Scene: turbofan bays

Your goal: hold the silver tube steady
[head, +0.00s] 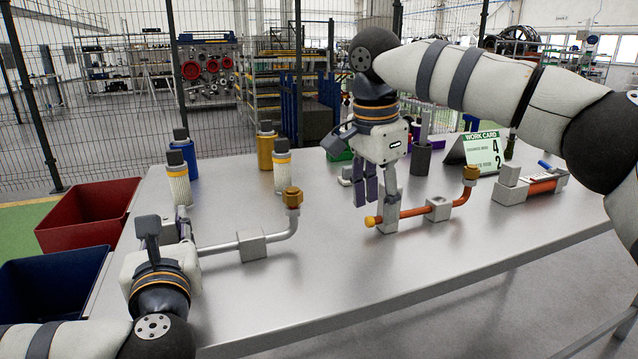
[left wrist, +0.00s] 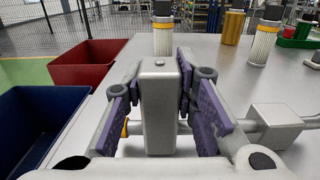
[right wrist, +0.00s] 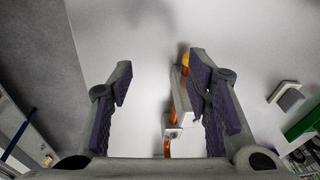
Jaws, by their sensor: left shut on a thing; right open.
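The silver tube (head: 219,246) runs along the left part of the table through a grey middle block (head: 252,244). Its right end bends up to a brass-coloured fitting (head: 292,197). My left gripper (head: 178,228) is at the tube's left end. In the left wrist view it is shut on an upright grey end block (left wrist: 160,110), with the tube (left wrist: 240,126) leading right from it. My right gripper (head: 376,192) is open and empty, above and beside the left end of an orange tube (head: 412,212). In the right wrist view that tube (right wrist: 181,95) lies near the right finger.
A red bin (head: 88,213) and a blue bin (head: 55,283) stand left of the table. Several filter canisters (head: 179,180) stand at its back left. The table's front is clear.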

